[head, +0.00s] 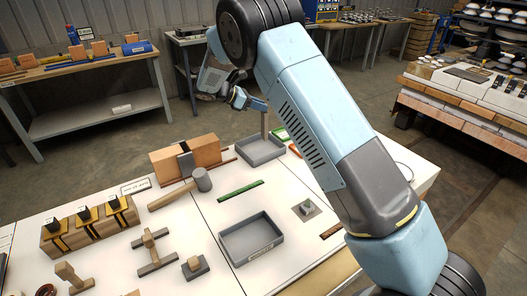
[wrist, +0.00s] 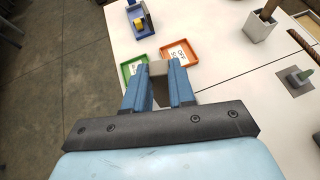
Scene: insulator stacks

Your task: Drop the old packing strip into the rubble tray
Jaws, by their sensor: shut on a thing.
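My gripper (head: 256,103) is at the far edge of the white table, shut on a grey-beige strip (head: 264,121). The strip hangs roughly upright from the fingertips. In the wrist view its end (wrist: 157,69) shows between the two blue fingers (wrist: 158,88). Below it in the head view is a shallow grey tray (head: 262,157); I cannot tell whether the strip's lower end touches it. A second grey tray (head: 250,252) with a small label stands nearer, apparently empty. I cannot read which one is the rubble tray.
A green tray (wrist: 126,69) and an orange tray (wrist: 193,60) with labels lie beyond the fingers. A grey cup (wrist: 257,30) holds a brown stick. A mallet (head: 202,180), a green strip (head: 240,189) and an orange-brown block (head: 206,151) lie on the table.

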